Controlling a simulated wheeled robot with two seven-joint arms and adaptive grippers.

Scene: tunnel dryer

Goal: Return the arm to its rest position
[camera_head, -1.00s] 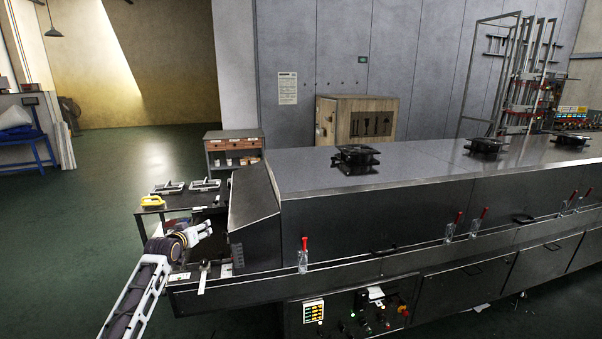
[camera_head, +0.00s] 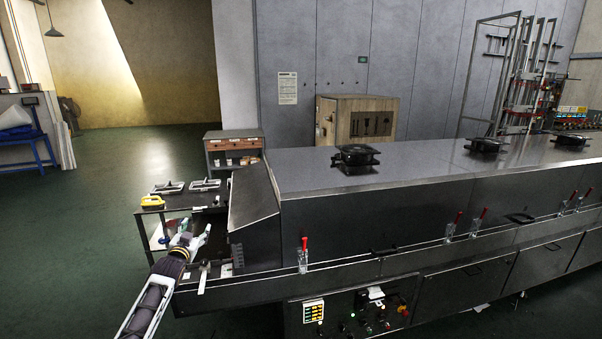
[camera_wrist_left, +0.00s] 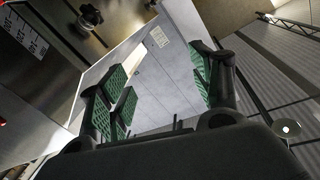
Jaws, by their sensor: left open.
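My left gripper (camera_head: 195,239) shows in the head view at the lower left, in front of the open left end of the tunnel dryer (camera_head: 375,220). Its arm comes up from the bottom left edge. In the left wrist view the two green-padded fingers (camera_wrist_left: 160,95) stand wide apart with nothing between them. Beyond them are the grey wall and the dryer's metal body at the upper left. My right gripper does not show.
A dark cart (camera_head: 180,204) with trays and a yellow object (camera_head: 152,202) stands behind my left gripper. A drawer cabinet (camera_head: 234,148) and a wooden crate (camera_head: 355,120) stand farther back. The green floor (camera_head: 70,250) at the left is clear.

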